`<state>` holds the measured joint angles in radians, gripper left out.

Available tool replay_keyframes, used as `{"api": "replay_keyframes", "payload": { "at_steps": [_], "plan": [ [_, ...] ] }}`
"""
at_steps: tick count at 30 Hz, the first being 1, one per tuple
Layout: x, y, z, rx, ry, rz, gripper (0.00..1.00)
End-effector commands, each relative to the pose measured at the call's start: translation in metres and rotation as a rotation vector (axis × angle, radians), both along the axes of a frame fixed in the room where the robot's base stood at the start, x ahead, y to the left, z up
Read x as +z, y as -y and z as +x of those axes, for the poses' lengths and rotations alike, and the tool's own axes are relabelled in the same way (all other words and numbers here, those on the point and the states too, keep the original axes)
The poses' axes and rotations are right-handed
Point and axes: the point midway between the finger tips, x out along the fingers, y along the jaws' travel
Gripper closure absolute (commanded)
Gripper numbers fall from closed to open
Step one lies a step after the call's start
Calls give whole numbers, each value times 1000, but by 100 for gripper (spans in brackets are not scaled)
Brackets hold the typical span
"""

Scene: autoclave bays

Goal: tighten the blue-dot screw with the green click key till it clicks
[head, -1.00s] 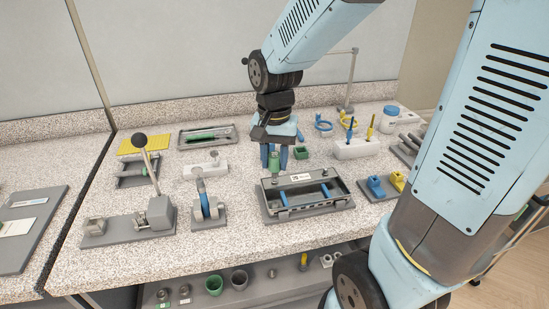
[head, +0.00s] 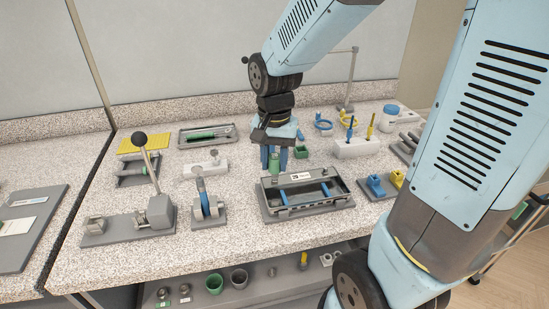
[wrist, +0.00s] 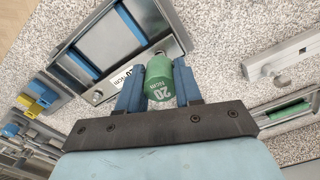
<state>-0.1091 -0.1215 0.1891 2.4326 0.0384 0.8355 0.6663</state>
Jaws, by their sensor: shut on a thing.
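My gripper (wrist: 157,92) is shut on the green click key (wrist: 159,80). In the head view my gripper (head: 274,158) holds the key (head: 275,163) low at the back left edge of a grey metal fixture (head: 312,207) with blue bars. In the wrist view the key's far end is close to the fixture's edge (wrist: 178,30). I cannot tell whether it touches a screw. The blue-dot screw cannot be made out in either view.
A white holder (head: 356,149) and a tray (head: 181,136) with a green tool lie behind. Bare counter shows in front.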

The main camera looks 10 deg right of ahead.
Motion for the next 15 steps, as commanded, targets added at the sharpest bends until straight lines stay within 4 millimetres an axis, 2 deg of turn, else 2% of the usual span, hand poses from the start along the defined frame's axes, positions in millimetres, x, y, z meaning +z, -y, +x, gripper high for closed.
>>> {"api": "replay_keyframes", "payload": {
  "at_steps": [15],
  "plan": [
    [-8,0,0,0,0,0,96]
  ]
}}
